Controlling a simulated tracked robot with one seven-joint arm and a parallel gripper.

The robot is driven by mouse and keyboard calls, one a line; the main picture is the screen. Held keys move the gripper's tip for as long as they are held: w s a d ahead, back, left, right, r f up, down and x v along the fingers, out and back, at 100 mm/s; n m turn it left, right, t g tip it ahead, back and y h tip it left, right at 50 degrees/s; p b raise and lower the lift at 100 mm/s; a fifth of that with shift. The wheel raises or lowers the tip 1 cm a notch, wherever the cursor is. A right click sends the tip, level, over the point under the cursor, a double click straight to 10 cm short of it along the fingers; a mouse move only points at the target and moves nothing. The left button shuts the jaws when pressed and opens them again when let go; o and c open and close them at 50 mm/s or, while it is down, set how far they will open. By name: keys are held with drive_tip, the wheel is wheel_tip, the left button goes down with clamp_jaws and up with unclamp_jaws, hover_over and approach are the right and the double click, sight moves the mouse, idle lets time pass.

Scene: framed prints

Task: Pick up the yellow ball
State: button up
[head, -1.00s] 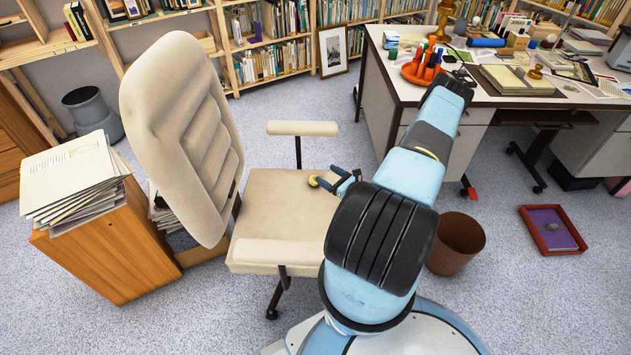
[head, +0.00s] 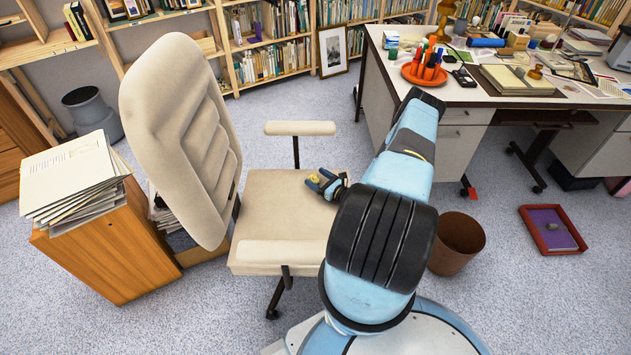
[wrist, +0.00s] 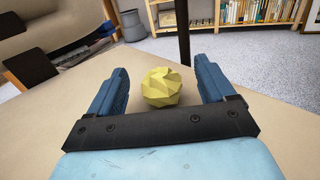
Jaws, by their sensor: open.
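The yellow ball (wrist: 162,87) is faceted and rests on the beige seat of the office chair (head: 277,205). In the wrist view it sits between the two blue fingers of my gripper (wrist: 161,88), with a gap visible on each side. My gripper is open. In the head view my gripper (head: 321,182) is low over the right part of the seat, and only a small bit of yellow shows between its fingers; the rest of the ball is hidden.
The chair's tall backrest (head: 185,140) stands left of the seat, and armrests (head: 300,128) flank it front and back. A cluttered desk (head: 470,95) is at the right. A brown bin (head: 457,245) stands on the floor right of my arm. A wooden cabinet with papers (head: 75,178) is at left.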

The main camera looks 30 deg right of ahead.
drive_tip(key=shift+x, duration=0.85)
drive_tip(key=shift+c, duration=0.5)
drive_tip(key=c, duration=1)
